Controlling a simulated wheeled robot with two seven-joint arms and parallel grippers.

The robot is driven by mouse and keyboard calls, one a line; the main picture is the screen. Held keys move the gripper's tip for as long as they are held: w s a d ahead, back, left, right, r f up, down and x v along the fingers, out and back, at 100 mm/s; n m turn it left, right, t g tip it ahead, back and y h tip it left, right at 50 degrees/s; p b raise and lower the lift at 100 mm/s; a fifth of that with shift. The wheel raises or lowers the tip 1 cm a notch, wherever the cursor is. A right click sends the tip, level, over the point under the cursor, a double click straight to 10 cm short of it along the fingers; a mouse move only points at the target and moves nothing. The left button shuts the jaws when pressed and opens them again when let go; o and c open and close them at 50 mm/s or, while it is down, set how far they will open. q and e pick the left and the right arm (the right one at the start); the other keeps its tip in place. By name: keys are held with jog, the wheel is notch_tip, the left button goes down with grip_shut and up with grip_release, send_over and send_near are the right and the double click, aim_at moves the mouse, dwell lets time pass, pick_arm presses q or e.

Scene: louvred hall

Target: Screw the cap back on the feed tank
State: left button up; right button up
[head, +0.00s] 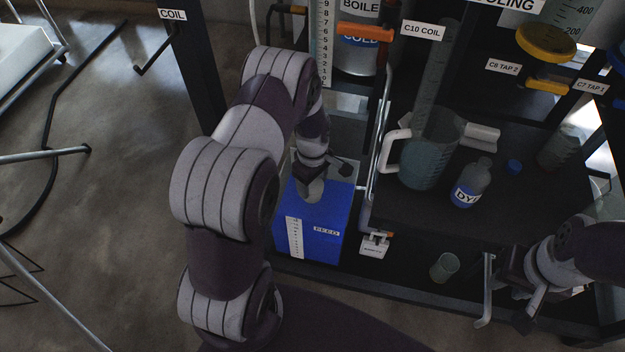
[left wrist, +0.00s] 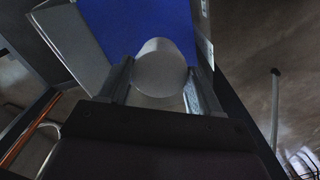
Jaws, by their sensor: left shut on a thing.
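The feed tank (head: 318,222) is a blue box with a white scale strip and a FEED label, standing on the floor of the rig left of centre. My left gripper (head: 318,172) reaches down over its top. In the left wrist view, my left gripper (left wrist: 158,88) is shut on a pale grey round cap (left wrist: 160,66), one finger on each side, with the blue tank (left wrist: 135,18) behind it. The pale cap also shows at the tank top in the head view (head: 310,190). Whether its threads are engaged is hidden. My right gripper (head: 510,290) hangs at lower right; its fingertips are unclear.
A small glass (head: 444,266) is low in front. Rig posts and pipes crowd the tank's right side.

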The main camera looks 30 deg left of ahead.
pick_arm(q)
jog(key=shift+f, duration=0.2)
jog(key=shift+f, duration=0.25)
jog(key=shift+f, duration=0.15)
dwell(0.3)
